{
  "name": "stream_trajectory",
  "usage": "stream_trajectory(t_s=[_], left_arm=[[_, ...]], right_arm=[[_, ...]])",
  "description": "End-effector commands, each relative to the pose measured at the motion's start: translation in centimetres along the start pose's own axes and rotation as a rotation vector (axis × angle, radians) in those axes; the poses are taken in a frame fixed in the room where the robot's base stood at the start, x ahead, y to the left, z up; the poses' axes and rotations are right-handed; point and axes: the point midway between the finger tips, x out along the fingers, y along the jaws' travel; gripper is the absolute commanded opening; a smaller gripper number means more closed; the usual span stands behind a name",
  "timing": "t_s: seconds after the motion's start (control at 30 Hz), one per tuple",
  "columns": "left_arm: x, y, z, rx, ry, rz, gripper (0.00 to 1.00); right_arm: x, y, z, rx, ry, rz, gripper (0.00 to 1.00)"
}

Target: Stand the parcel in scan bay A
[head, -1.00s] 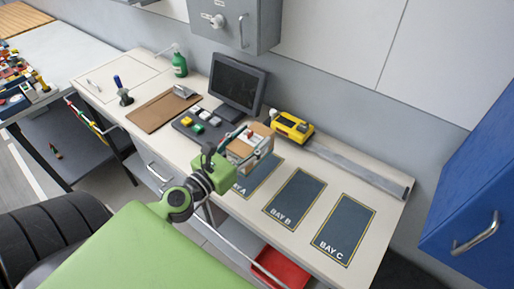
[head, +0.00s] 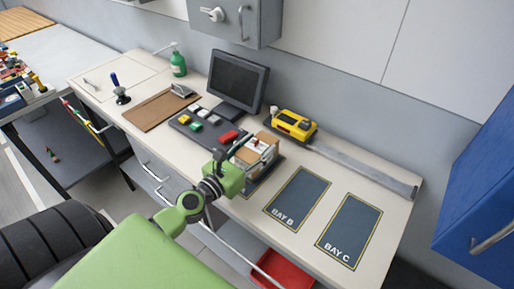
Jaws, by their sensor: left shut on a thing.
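The parcel (head: 266,146), a brown and white box, is at my left gripper (head: 249,150), over the part of the counter left of bay B. My left gripper is shut on it. The parcel and gripper hide most of scan bay A; a dark strip of the bay (head: 262,182) shows below the parcel. I cannot tell whether the parcel touches the counter. My right gripper is not in view.
Bay B (head: 300,195) and bay C (head: 350,228) are empty. A monitor (head: 238,80), a keypad (head: 200,124) with coloured keys and a yellow device (head: 292,124) stand behind and left. A grey rail (head: 365,172) runs along the wall side.

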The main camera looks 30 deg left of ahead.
Motion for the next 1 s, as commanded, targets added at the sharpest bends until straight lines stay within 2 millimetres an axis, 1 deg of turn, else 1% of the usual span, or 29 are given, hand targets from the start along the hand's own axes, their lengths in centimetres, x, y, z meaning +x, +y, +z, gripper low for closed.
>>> stream_trajectory(t_s=[0.1,0.13,0.17,0.2,0.5,0.6,0.63,0.77,1.0], left_arm=[[0.0,0.0,-0.3,0.001,-0.002,0.001,0.15],[0.0,0.0,-0.3,0.001,0.000,0.000,0.52],[0.0,0.0,-0.2,0.001,0.000,0.000,0.60],[0.0,0.0,-0.2,0.001,0.000,0.000,0.63],[0.0,0.0,-0.2,0.001,0.000,0.000,0.63],[0.0,0.0,0.3,0.001,0.000,0.000,0.63],[-0.3,0.0,-0.1,0.000,0.001,0.000,0.63],[-1.9,0.0,-0.4,0.000,0.002,0.000,0.63],[-6.3,0.0,-0.7,-0.001,0.002,0.001,0.63]], right_arm=[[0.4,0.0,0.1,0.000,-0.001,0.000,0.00],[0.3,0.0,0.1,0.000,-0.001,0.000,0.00],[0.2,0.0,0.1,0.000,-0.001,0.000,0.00],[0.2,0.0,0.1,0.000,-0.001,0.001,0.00],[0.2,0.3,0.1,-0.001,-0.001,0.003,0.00],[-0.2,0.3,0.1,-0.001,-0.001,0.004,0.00],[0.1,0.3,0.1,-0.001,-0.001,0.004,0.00],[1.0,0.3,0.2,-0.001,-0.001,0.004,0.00],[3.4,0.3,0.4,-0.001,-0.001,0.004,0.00]])
